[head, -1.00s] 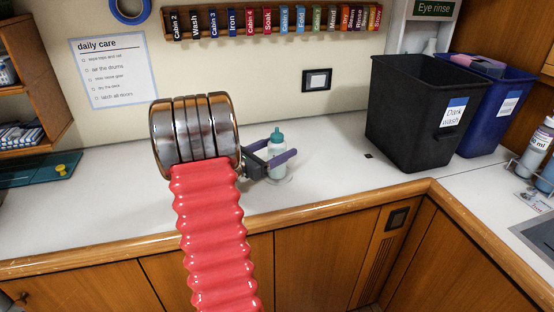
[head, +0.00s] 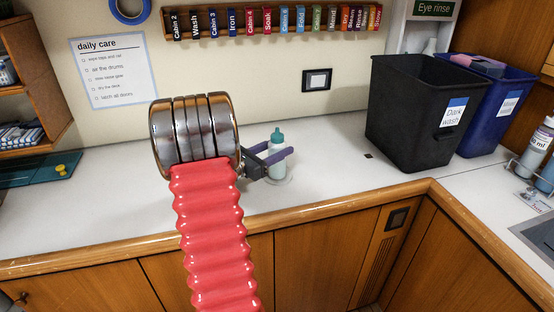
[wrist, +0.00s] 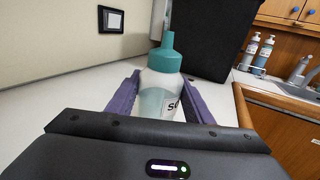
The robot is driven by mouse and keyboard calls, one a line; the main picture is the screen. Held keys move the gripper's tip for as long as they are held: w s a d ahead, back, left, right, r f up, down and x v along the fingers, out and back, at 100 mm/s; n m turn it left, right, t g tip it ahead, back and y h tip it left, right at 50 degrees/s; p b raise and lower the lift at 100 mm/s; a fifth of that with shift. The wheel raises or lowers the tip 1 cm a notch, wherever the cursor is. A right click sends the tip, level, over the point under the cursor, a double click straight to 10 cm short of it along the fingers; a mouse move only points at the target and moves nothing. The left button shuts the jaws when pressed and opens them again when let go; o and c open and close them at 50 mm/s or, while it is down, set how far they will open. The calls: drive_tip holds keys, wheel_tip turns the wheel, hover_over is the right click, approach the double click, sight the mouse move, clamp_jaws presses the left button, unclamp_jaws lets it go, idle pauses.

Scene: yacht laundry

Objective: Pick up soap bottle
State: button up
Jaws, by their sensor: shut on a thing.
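In the wrist view the soap bottle (wrist: 160,88) shows part of a white label with dark letters. My gripper (head: 279,160) has its two purple fingers on either side of the bottle's body, shut on it. In the wrist view my gripper (wrist: 160,103) holds the bottle between its fingers. The bottle's lower part is hidden there by the gripper's dark housing.
A black bin (head: 412,110) labelled "Dark wash" and a blue bin (head: 497,120) stand to the right. Bottles in a rack (head: 522,172) are by the sink at far right. The counter around the soap bottle is clear.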

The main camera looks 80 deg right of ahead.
sight(278, 128)
wheel_tip(278, 128, up, 10)
drive_tip(key=shift+r, duration=0.1)
idle(0.7)
idle(0.4)
